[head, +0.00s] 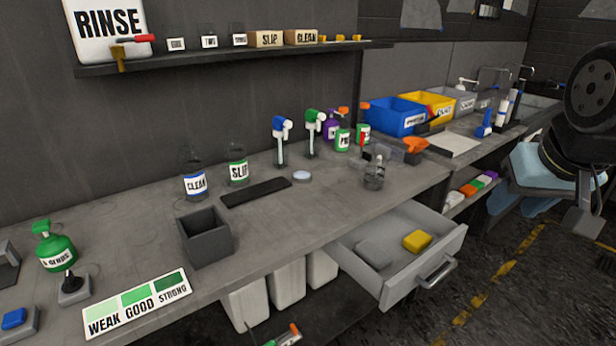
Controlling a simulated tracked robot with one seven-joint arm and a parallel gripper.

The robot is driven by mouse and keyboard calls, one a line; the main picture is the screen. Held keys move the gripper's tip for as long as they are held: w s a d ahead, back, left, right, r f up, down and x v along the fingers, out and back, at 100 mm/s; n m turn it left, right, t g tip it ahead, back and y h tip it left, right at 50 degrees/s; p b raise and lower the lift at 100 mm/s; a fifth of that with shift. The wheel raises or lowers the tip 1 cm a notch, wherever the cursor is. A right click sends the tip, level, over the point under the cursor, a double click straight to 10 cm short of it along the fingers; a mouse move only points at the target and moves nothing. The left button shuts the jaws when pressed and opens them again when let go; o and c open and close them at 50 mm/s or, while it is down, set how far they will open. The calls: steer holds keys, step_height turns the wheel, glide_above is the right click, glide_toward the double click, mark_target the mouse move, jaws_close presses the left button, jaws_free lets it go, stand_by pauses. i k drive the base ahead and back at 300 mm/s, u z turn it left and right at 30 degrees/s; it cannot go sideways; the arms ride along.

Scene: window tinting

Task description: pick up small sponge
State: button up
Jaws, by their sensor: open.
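A small yellow sponge (417,241) lies in the open grey drawer (447,246) under the bench, toward its right side. A grey block, perhaps another sponge (374,254), lies to its left in the same drawer. My gripper (582,222) is at the right edge of the head view, dark and partly cut off by the frame. It is open, with nothing seen in it. It is well to the right of the drawer and apart from the yellow sponge.
The bench (330,205) above the drawer holds a clear bottle (374,172), spray bottles and a dark open box (207,240). Blue (394,117) and yellow bins stand farther back. The drawer handle (438,274) juts over the floor. Floor to its right is clear.

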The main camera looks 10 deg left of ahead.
mark_target(418, 241)
steer(key=u, duration=0.15)
steer(key=k, duration=0.3)
steer(key=z, duration=0.65)
steer(key=i, duration=0.95)
steer(key=z, duration=0.25)
